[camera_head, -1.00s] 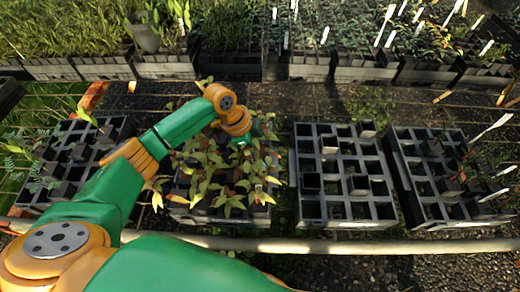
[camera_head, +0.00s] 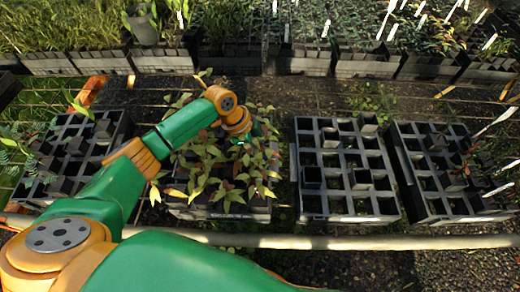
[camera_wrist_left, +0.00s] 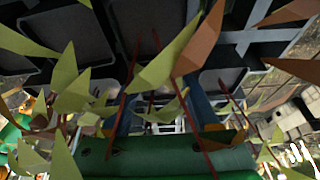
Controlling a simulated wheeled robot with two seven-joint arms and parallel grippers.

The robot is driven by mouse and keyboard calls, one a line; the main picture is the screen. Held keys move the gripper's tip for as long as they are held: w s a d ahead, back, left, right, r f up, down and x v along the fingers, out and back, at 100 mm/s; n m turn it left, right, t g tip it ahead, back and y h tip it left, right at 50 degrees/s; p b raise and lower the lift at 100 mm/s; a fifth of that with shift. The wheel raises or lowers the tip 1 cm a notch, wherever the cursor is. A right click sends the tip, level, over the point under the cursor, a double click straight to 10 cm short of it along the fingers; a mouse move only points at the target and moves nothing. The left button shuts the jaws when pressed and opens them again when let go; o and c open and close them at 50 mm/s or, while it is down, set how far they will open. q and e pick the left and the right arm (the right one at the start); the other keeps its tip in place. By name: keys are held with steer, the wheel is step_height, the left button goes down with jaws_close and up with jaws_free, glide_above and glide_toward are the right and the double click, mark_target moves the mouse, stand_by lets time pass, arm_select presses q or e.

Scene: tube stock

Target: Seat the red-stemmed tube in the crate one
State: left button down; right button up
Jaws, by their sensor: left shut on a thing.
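My left gripper (camera_head: 243,141) is down among the leafy plants of the second crate from the left (camera_head: 190,214) in the head view, and leaves partly cover it. In the left wrist view its two fingers (camera_wrist_left: 163,105) reach forward, with thin red stems (camera_wrist_left: 192,118) and pointed green and reddish leaves across them. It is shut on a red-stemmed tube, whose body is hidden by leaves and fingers. Dark square tubes (camera_wrist_left: 80,30) stand close beyond the fingers. My right gripper is in neither view.
A crate with some dark tubes (camera_head: 80,146) stands at the left. Two grey crates with many open cells (camera_head: 345,218) and (camera_head: 425,218) stand at the right. A pale rail (camera_head: 330,243) crosses in front. Planted trays (camera_head: 365,66) line the back.

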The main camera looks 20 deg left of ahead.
arm_select(q)
steer(key=shift+c, duration=0.2)
jaws_free()
steer(key=v, duration=0.7)
steer(key=shift+s, duration=0.1)
